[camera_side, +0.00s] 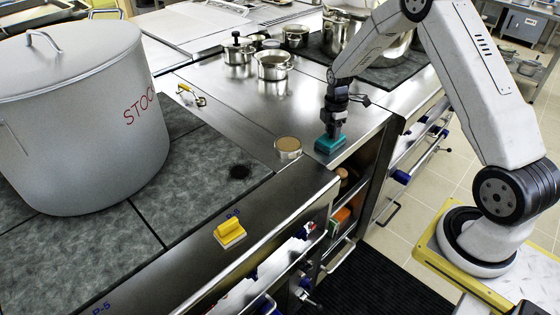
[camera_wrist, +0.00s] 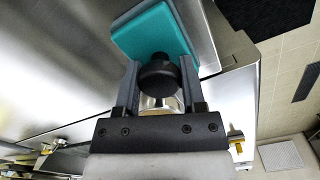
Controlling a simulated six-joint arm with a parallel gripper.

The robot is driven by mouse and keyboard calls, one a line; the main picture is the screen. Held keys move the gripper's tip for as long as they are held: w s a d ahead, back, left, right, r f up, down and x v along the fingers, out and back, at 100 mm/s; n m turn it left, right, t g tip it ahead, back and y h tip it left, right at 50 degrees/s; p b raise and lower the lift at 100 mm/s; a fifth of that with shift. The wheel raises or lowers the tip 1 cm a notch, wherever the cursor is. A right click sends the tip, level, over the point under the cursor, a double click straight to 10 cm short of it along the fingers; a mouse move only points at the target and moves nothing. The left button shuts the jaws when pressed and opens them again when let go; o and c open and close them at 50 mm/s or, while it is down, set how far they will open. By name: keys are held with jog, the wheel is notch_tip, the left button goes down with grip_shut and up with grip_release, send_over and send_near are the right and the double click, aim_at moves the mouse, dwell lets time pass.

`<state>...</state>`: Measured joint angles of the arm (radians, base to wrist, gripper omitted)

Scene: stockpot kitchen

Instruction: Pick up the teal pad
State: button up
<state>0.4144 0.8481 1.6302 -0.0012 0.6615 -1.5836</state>
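The teal pad (camera_side: 330,144) is at the right corner of the steel counter, below my gripper (camera_side: 334,131). Whether it rests on the steel or hangs just above it is hard to tell. In the wrist view the teal pad (camera_wrist: 155,32) lies at the fingertips, turned at an angle, with a dark round knob (camera_wrist: 158,74) on its near side. The two fingers of my gripper (camera_wrist: 160,80) stand on either side of this knob and appear to touch it, so my gripper looks shut on it.
A round tan-topped tin (camera_side: 288,148) stands left of the pad. A yellow pad (camera_side: 230,233) lies on the front edge strip. A large stockpot (camera_side: 80,120) fills the left. Small pots (camera_side: 273,68) stand behind. Open shelves (camera_side: 345,215) lie below the counter edge.

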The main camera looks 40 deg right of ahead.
grip_shut()
jog(key=shift+r, duration=0.1)
jog(key=shift+r, duration=0.65)
jog(key=s+a+r, duration=0.2)
jog(key=s+r, duration=0.3)
jog(key=s, duration=0.1)
jog(key=s+a+r, duration=0.2)
jog(key=s+r, duration=0.4)
jog(key=s, duration=0.1)
jog(key=shift+a+r, duration=0.25)
jog(key=shift+a, duration=0.1)
jog(key=shift+s, duration=0.1)
